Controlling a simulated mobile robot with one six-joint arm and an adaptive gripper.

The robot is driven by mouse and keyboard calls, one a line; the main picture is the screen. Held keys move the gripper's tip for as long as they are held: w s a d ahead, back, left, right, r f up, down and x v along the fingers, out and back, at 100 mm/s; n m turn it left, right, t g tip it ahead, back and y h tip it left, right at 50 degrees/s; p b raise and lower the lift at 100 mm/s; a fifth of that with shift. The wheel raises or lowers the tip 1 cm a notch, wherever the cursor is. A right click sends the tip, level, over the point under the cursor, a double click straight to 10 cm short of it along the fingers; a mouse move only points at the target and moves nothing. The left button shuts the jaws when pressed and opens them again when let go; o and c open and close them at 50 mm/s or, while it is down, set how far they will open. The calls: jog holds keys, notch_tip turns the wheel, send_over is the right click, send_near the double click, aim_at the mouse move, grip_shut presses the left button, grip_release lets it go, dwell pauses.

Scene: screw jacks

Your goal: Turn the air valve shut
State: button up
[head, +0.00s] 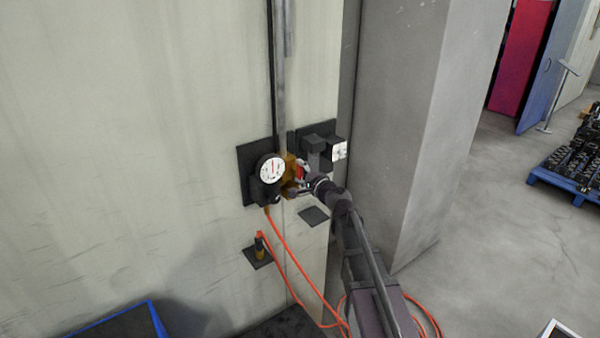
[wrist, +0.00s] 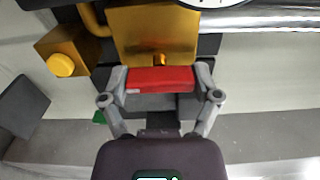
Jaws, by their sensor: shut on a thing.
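The air valve shows in the wrist view as a brass block (wrist: 155,35) with a red handle (wrist: 160,79) in front of it. My gripper (wrist: 160,84) is shut on the red handle, with one finger at each end of it. In the head view the brass valve body (head: 289,170) sits on the wall beside a round white gauge (head: 271,168). My gripper (head: 302,177) reaches it from the right, and the red handle shows only as a small patch there. My arm hides part of the area below.
A grey pipe (head: 280,90) runs up the wall above the valve. An orange hose (head: 288,262) hangs below. A small shelf (head: 257,257) and a dark plate (head: 313,216) stick out nearby. A concrete pillar (head: 415,130) stands right. A yellow knob (wrist: 61,65) is left of the handle.

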jog(key=o, duration=1)
jog(key=shift+c, duration=0.2)
jog(key=shift+s+d, duration=0.1)
jog(key=v, duration=1.1)
jog(key=shift+s+d, duration=0.2)
jog(key=shift+s, duration=0.1)
